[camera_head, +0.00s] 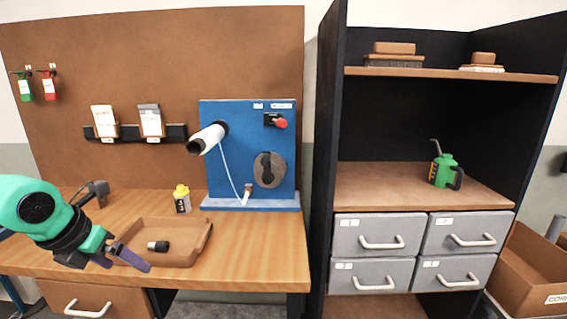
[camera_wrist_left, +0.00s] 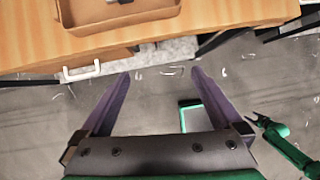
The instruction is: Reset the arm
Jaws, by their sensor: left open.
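My left arm, green with a black wrist, comes in from the left in the head view. My left gripper (camera_head: 128,257) has purple fingers and is at the front edge of the brown tray (camera_head: 193,251). In the left wrist view the left gripper (camera_wrist_left: 160,76) is open, with nothing between its fingers and grey floor beyond them. A green arm at the right of that view looks like my right one, and its dark gripper (camera_wrist_left: 258,121) is too small to read.
The tray on the wooden table (camera_head: 262,262) holds a small black cylinder (camera_head: 158,246). A yellow-capped bottle (camera_head: 182,198) stands behind it. A blue panel (camera_head: 250,120) with a white spool (camera_head: 208,139) stands at the back. A shelf unit with grey drawers (camera_head: 380,223) is at right.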

